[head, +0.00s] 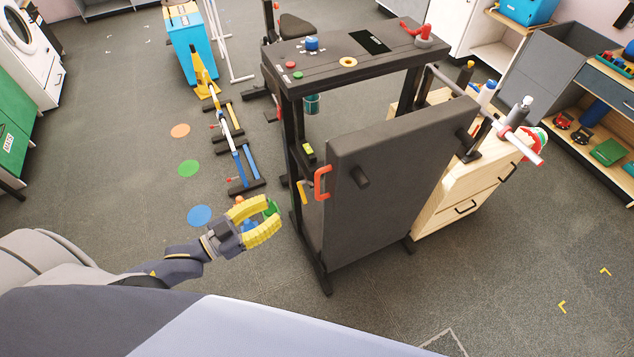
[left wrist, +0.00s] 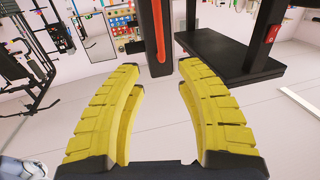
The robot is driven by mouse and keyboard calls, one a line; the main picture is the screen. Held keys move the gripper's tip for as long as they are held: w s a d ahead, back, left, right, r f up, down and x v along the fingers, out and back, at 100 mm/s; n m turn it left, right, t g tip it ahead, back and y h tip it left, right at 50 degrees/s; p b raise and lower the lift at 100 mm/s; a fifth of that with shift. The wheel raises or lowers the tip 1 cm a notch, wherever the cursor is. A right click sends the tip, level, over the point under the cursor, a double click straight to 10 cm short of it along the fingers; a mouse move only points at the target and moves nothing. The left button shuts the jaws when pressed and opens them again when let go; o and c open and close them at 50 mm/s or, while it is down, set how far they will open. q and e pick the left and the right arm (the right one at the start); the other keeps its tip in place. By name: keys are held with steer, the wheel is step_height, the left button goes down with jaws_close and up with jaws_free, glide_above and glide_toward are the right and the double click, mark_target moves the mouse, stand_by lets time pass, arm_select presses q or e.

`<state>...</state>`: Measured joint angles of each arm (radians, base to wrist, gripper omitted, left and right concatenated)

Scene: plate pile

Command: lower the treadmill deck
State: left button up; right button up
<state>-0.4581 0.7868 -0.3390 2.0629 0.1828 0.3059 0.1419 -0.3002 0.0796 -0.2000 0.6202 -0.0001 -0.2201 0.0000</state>
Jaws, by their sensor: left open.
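The treadmill deck (head: 395,180) is a dark grey slab, folded up and standing nearly upright against the black treadmill frame (head: 295,150). A red handle (head: 318,184) sticks out at its left edge, with a small yellow lever (head: 303,192) beside it. My left gripper (head: 269,212) has yellow fingers, open and empty, left of the deck and a little below the handle, apart from it. In the left wrist view, a red bar (left wrist: 158,32) on a dark upright shows ahead, between and beyond the open fingertips (left wrist: 159,68). My right gripper is not in view.
The console top (head: 345,60) carries knobs and a red clamp-like part (head: 423,38). A wooden drawer cabinet (head: 465,185) stands close behind the deck at right. Small hurdles (head: 240,165) and coloured floor discs (head: 199,215) lie left. The floor in front of the deck looks clear.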

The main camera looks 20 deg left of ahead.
mark_target(317, 195)
arm_select(q)
steer(key=x, duration=1.5)
steer(key=shift+c, duration=0.3)
jaws_close()
